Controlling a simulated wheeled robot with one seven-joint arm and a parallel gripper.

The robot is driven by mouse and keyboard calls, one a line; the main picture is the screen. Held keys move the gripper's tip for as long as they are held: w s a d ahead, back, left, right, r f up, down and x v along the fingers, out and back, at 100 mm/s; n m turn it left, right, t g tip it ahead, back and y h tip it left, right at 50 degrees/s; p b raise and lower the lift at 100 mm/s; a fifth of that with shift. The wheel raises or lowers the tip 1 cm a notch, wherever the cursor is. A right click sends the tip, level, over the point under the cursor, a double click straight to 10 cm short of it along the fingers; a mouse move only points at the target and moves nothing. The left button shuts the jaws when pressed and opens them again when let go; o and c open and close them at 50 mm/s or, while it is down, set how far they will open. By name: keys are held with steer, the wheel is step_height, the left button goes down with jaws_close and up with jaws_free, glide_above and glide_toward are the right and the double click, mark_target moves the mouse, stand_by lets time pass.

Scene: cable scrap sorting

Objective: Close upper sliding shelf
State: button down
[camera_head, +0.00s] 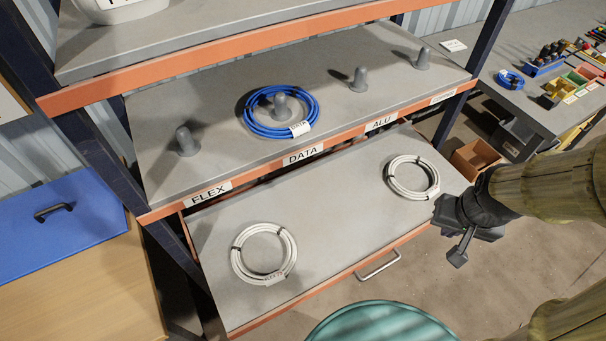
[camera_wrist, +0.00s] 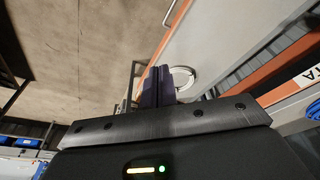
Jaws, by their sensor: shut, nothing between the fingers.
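The upper sliding shelf (camera_head: 330,215) is a grey board with an orange front edge, pulled out below the fixed shelf. A metal handle (camera_head: 378,265) is on its front edge. Two white cable coils lie on it, one at the left (camera_head: 264,254) and one at the right (camera_head: 413,177). My gripper (camera_head: 458,256) is shut and empty, beyond the right end of the sliding shelf and apart from the handle. In the wrist view the shut fingers (camera_wrist: 158,85) point toward a white coil (camera_wrist: 184,77) on the shelf.
The fixed shelf (camera_head: 225,130) above has several grey pegs, a blue coil (camera_head: 281,112) around one, and labels FLEX, DATA and ALU. A teal round object (camera_head: 382,323) stands in front. A blue lid (camera_head: 60,225) is at left; a workbench (camera_head: 545,105) is at right.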

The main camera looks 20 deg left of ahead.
steer(key=w+a+f+m+t+y+b, duration=0.1)
steer(key=w+a+f+m+y+b, duration=0.1)
steer(key=w+a+f+b, duration=0.4)
steer(key=w+a+f+m+t+y+b, duration=0.2)
steer(key=w+a+f+b, duration=0.4)
steer(key=a+f+b, duration=0.4)
steer(key=w+a+f+m+t+y+b, duration=0.1)
steer(key=w+a+f+m+y+b, duration=0.2)
steer(key=a+f, duration=1.1)
steer(key=shift+w+a+f+m+t+y+b, duration=0.1)
steer(key=shift+w+a+f+t+y+b, duration=0.15)
steer(key=shift+w+b, duration=0.45)
steer(key=shift+w+f+m+y+b, duration=0.15)
steer(key=shift+w+y+b, duration=0.3)
steer(key=shift+b, duration=0.5)
steer(key=shift+w+a+f+m+t+y+b, duration=0.1)
steer(key=shift+w+a+f+t+y+b, duration=0.1)
steer(key=shift+w+b, duration=0.55)
steer(key=shift+w+a, duration=0.1)
steer(key=shift+a, duration=0.2)
steer(key=shift+r+m, duration=0.25)
steer(key=shift+w+a+f, duration=0.1)
steer(key=shift+a, duration=0.05)
